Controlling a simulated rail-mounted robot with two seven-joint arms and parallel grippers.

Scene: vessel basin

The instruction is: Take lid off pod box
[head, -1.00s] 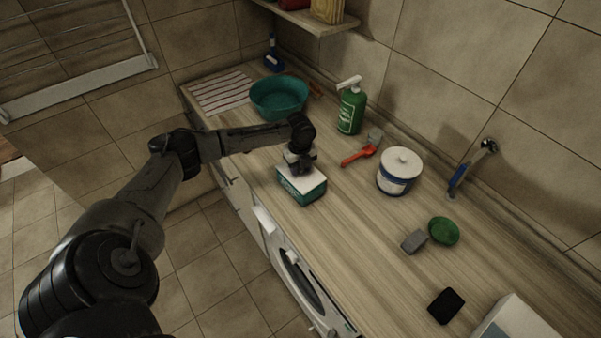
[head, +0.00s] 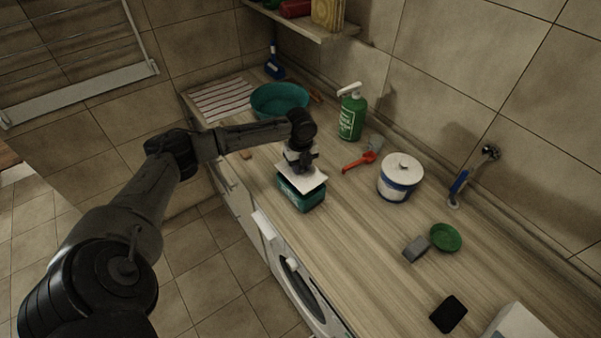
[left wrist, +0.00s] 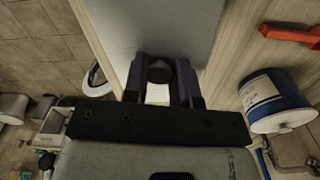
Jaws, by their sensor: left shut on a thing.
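The pod box (head: 302,196) is a small teal box with a white label, standing on the counter near its front edge. Its white lid (head: 303,180) is raised above the box and slightly tilted, with a dark gap between them. My left gripper (head: 303,165) is above the box, shut on the lid. In the left wrist view the gripper's fingers (left wrist: 160,88) close on a dark knob, with the pale lid (left wrist: 168,28) filling the upper middle. The inside of the box is mostly hidden by the lid. My right gripper is not in view.
A teal basin (head: 279,99) and striped cloth (head: 222,98) are behind. Bare counter (head: 352,218) lies right of the box.

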